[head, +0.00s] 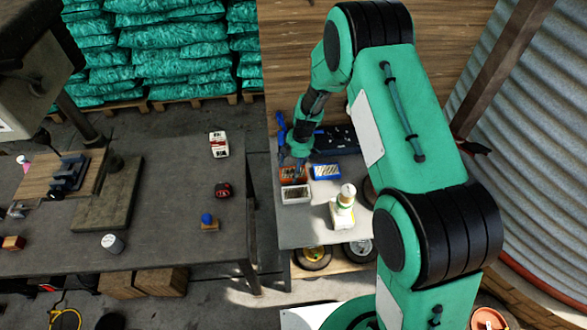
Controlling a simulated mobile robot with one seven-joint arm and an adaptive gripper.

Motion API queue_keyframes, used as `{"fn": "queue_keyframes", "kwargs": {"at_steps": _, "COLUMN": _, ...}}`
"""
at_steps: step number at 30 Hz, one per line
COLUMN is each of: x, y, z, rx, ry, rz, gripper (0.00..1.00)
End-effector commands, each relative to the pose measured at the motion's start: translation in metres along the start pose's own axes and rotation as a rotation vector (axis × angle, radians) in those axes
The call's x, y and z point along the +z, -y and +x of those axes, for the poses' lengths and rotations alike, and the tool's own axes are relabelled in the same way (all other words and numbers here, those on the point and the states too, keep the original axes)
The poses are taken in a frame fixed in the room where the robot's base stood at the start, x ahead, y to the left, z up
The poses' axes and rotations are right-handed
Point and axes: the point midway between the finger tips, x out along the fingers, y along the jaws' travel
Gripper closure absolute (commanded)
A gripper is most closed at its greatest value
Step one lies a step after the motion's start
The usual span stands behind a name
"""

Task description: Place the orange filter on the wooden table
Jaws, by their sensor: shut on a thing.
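My arm reaches up and over the grey-topped workbench (310,228), and its green wrist hangs over the bench's left back part. I cannot make out an orange filter for certain. A large dark-topped table (180,230) stands to the left, apart from the bench. Its top looks dark grey-brown, and I cannot tell whether it is wood. A brown plank panel (300,50) shows behind the bench.
The left table bears a red-and-white box (219,144), a dark red item (222,190), a blue-knobbed piece (208,221) and a white can (112,243). Clear room lies between them.

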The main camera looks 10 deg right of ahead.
Motion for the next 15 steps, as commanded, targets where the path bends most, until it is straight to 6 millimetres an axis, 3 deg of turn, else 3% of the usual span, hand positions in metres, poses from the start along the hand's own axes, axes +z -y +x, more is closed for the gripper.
{"fn": "queue_keyframes", "kwargs": {"at_steps": 14, "x": 0.0008, "y": -0.0006, "z": 0.0059, "rx": 0.001, "ry": 0.000, "rz": 0.000, "gripper": 0.55}}
{"fn": "queue_keyframes", "kwargs": {"at_steps": 15, "x": 0.0009, "y": -0.0005, "z": 0.0063, "rx": 0.001, "ry": 0.000, "rz": 0.000, "gripper": 0.27}}
